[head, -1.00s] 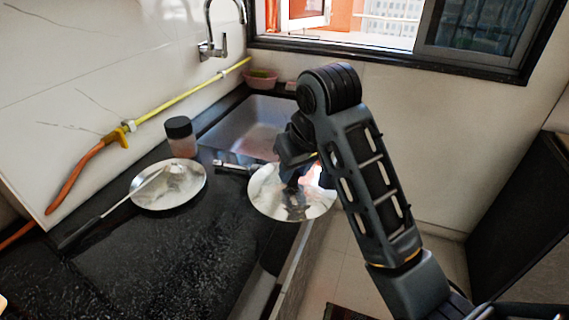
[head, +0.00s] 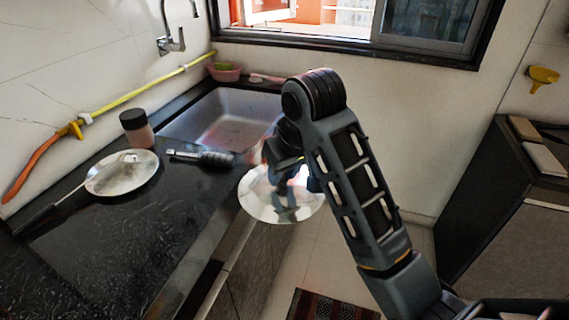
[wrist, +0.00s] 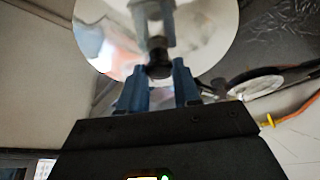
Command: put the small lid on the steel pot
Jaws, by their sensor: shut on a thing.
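My gripper (wrist: 158,85) is shut on a round, shiny metal lid (head: 262,205), holding it by a small dark knob. The lid also fills the upper middle of the wrist view (wrist: 108,38). The lid is in the air, appearing over the counter's front edge. A shallow, round steel piece (head: 112,181) with a long dark handle lies on the counter at left. I cannot tell whether it is the steel pot; no deep pot shows.
The black counter (head: 130,235) holds a dark-capped jar (head: 138,132) and a black-handled utensil (head: 212,159). A sink (head: 225,120) and pink basket (head: 224,72) are behind. A dark cabinet (head: 510,210) stands at right. Floor with a rug (head: 325,306) lies between.

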